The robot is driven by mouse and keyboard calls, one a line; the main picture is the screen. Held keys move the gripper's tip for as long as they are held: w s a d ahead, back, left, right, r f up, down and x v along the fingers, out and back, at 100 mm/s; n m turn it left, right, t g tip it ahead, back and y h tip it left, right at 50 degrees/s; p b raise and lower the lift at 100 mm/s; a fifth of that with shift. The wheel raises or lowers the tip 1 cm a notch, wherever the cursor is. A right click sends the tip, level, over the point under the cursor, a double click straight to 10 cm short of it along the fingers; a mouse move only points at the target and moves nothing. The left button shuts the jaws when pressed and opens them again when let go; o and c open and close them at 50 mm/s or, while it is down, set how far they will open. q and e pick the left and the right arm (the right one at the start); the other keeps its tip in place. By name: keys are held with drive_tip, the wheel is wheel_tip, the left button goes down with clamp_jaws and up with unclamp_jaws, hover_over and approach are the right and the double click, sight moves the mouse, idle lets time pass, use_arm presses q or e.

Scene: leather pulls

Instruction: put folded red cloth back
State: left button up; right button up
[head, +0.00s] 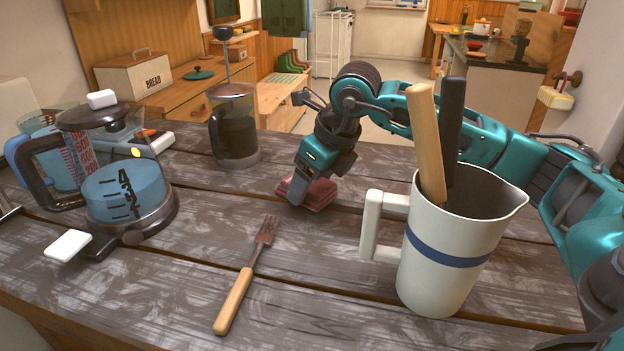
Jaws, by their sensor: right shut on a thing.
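The folded red cloth (318,196) lies in the middle of the wooden table (190,300), towards its far side. My right gripper (298,194) points down at the cloth and is shut on its left part. The cloth appears to be on or very close to the table top; the gripper hides part of it. My left gripper is not in view.
A white jug (450,250) with two handles sticking out stands right of the cloth. A fork (247,277) lies in front. A French press (235,130) stands behind left. A blender (125,190) and a measuring jug (42,150) are at left.

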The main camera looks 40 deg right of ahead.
drive_tip(key=o, duration=1)
drive_tip(key=v, duration=1.2)
drive_tip(key=shift+p, duration=0.35)
